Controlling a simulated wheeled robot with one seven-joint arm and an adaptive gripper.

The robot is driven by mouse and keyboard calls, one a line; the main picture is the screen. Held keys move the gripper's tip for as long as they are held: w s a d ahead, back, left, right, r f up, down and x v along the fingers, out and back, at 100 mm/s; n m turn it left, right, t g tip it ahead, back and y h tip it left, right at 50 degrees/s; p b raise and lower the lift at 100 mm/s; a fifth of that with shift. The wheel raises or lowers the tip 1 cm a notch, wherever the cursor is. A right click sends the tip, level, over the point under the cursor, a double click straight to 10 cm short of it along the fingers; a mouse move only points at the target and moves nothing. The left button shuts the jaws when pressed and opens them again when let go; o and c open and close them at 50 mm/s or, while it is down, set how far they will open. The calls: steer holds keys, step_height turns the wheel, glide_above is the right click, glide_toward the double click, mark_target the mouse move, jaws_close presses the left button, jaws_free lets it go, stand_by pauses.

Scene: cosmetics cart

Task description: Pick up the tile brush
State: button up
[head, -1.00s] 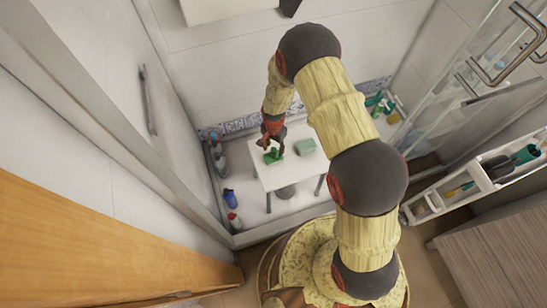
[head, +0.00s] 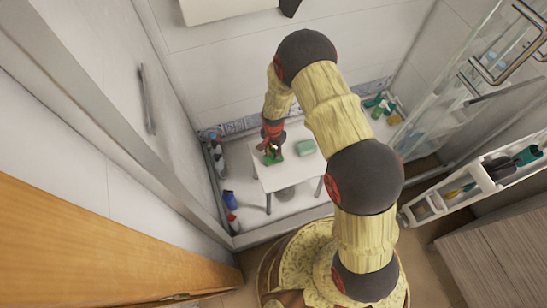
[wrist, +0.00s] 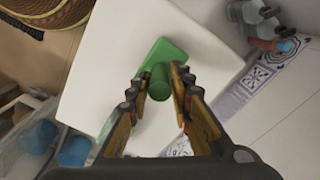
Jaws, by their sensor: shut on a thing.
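The green tile brush (head: 274,158) is at the left part of the small white table (head: 281,178). In the wrist view the brush (wrist: 166,52) shows a flat green part and a round upright handle between my fingers. My gripper (head: 271,147) is over the brush from above. In the wrist view my gripper (wrist: 160,88) has a finger on each side of the handle and is shut on it. I cannot tell whether the brush still touches the table.
A green block (head: 306,147) lies on the table to the right of the brush. Blue and white bottles (head: 230,199) stand on the floor at left. Green bottles (head: 377,106) stand at the back right. Walls and a glass door (head: 470,95) enclose the space.

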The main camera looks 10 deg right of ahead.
jaws_close()
steer(key=shift+r, duration=0.15)
steer(key=shift+r, duration=0.2)
steer(key=r, duration=0.1)
steer(key=r+p, duration=0.2)
steer(key=shift+s+d+r, duration=0.1)
steer(key=shift+s+r, duration=0.15)
steer(key=s+d+r+p, duration=0.4)
steer(key=s+r, duration=0.4)
steer(key=s, duration=0.5)
steer(key=shift+r, duration=0.4)
steer(key=shift+o, duration=1.3)
jaws_free()
steer(key=shift+w, duration=0.1)
steer(key=c, duration=0.5)
